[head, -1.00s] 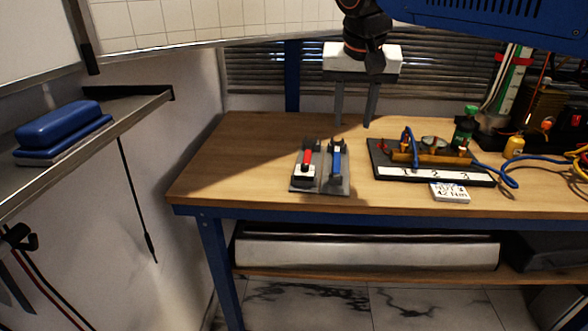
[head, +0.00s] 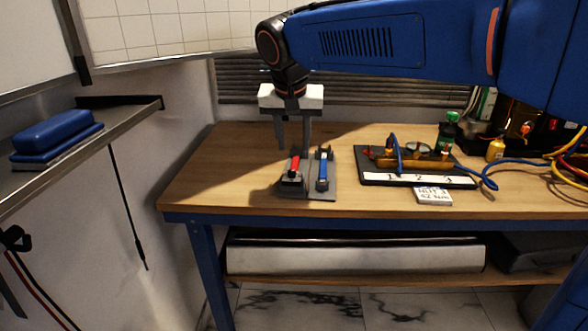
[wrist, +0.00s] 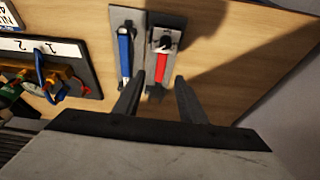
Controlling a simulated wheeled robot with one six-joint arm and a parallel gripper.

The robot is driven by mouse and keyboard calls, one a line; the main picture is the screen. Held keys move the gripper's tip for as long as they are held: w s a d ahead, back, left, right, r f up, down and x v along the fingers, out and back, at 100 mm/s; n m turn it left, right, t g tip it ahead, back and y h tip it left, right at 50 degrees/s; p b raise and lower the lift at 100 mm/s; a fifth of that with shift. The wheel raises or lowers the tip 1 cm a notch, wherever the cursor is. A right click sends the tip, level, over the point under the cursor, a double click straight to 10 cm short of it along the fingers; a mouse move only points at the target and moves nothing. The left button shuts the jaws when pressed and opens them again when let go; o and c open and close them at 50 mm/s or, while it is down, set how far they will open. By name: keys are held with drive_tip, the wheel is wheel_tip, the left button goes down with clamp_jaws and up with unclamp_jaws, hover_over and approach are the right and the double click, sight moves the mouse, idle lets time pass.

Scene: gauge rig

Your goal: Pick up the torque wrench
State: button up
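Two tools rest side by side in grey holders on the wooden bench. The left one has a red handle (head: 294,164) and the right one a blue handle (head: 323,170). I cannot tell from their shapes which is the torque wrench. My gripper (head: 294,148) is open and empty, pointing down over the back of the red-handled tool. In the wrist view, the fingers (wrist: 159,78) lie to either side of the far end of the red handle (wrist: 161,67), apart from it. The blue handle (wrist: 124,50) is left of both fingers there.
A dark board (head: 366,168) marked 1, 2, 3 carries a brass part and blue hose right of the holders. A card (head: 433,196) reading 42 Nm lies before it. A green-capped bottle (head: 448,130) and yellow bottle (head: 495,150) stand farther right. The bench's left side is clear.

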sight(294, 165)
drive_tip(key=shift+s+x, duration=0.1)
drive_tip(key=shift+x, duration=1.75)
drive_tip(key=shift+s+x, duration=0.15)
drive_tip(key=shift+x, duration=1.65)
drive_tip(key=shift+a+f, duration=0.1)
clamp_jaws()
